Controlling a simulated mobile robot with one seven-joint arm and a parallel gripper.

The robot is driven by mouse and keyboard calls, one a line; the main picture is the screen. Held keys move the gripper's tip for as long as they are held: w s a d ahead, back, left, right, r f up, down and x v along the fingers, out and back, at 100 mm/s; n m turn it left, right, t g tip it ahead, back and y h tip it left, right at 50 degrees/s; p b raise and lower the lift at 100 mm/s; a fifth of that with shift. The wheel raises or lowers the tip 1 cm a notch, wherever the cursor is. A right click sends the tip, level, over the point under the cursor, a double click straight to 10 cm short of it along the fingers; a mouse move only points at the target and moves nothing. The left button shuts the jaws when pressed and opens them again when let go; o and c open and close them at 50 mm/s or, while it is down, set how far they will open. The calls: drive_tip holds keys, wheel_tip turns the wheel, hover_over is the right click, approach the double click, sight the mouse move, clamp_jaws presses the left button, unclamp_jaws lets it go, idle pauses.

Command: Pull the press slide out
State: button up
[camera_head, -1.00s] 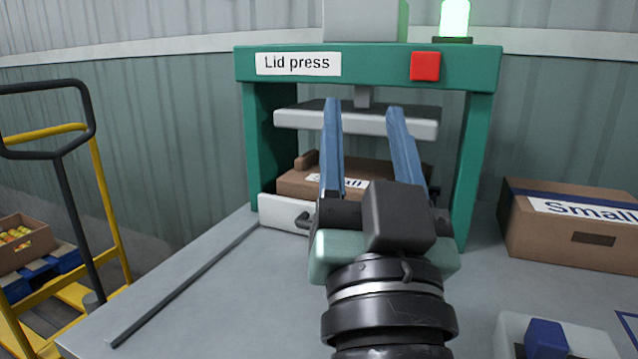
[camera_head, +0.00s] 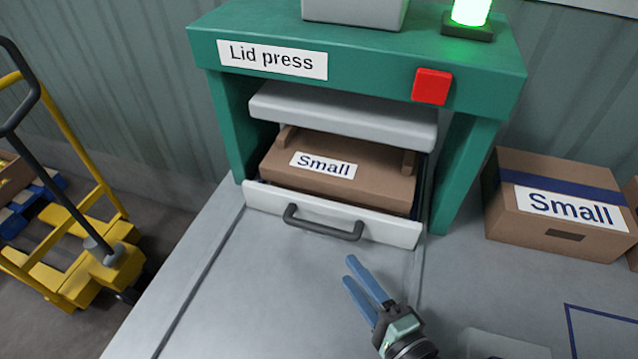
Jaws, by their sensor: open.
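The green lid press (camera_head: 350,55) stands at the back of the table. Its slide has a white front panel (camera_head: 385,231) with a dark bar handle (camera_head: 322,224). The slide appears pushed in under the pale press plate (camera_head: 340,118). A brown box labelled Small (camera_head: 345,180) sits on the slide, below the plate. My gripper (camera_head: 355,270) is open and empty, with blue fingers, in front of the slide and to the right of the handle. It is apart from the handle.
A second Small box (camera_head: 550,235) stands on the table right of the press. A red button (camera_head: 432,87) and a lit green lamp (camera_head: 472,12) are on the press. A yellow trolley (camera_head: 90,270) stands left of the table. The table (camera_head: 260,300) in front of the slide is clear.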

sight(323, 233)
drive_tip(key=shift+w+a+r, duration=0.1)
drive_tip(key=shift+w+r, duration=0.05)
drive_tip(key=shift+w, duration=0.15)
drive_tip(key=x, duration=1.2)
drive_tip(key=shift+w+a, duration=0.1)
drive_tip(key=shift+a, duration=0.05)
clamp_jaws()
idle(0.9)
